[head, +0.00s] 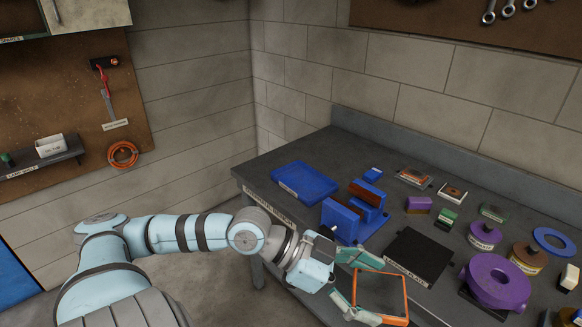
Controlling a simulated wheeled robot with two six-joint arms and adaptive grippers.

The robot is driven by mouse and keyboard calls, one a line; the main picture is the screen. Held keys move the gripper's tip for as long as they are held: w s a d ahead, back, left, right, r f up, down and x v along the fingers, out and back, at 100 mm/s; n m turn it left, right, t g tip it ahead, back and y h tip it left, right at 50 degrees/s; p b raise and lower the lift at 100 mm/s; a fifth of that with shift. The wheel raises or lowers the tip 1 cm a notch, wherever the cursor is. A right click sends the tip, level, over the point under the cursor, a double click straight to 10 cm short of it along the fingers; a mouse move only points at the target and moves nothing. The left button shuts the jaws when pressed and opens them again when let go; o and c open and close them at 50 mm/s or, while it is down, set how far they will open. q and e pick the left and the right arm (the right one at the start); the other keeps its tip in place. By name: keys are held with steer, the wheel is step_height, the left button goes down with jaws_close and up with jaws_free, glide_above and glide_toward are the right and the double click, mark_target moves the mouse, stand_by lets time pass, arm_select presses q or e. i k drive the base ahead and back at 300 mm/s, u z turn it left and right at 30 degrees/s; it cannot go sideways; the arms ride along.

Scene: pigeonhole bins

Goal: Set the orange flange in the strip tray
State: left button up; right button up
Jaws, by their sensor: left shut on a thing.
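My left gripper (352,286) is shut on an orange square frame (406,296), held by its left side near the bench's front edge. Its middle looks open and dark. It is the only clearly orange piece at the bench, but I cannot confirm from its shape that it is the flange. A flat blue tray (305,182) with a pale label on its front lies at the bench's left end. The label is too small to read, so I cannot tell whether it is the strip tray. My right gripper is not in view.
A blue block holder (341,222) stands between the tray and my left gripper. A black plate (420,258) lies right of it. A grey upstand (440,158) edges the back.

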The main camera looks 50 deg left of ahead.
mark_target(308, 188)
steer(key=u, duration=0.05)
steer(key=k, duration=0.15)
steer(key=u, duration=1.8)
steer(key=i, duration=1.15)
steer(key=z, duration=1.85)
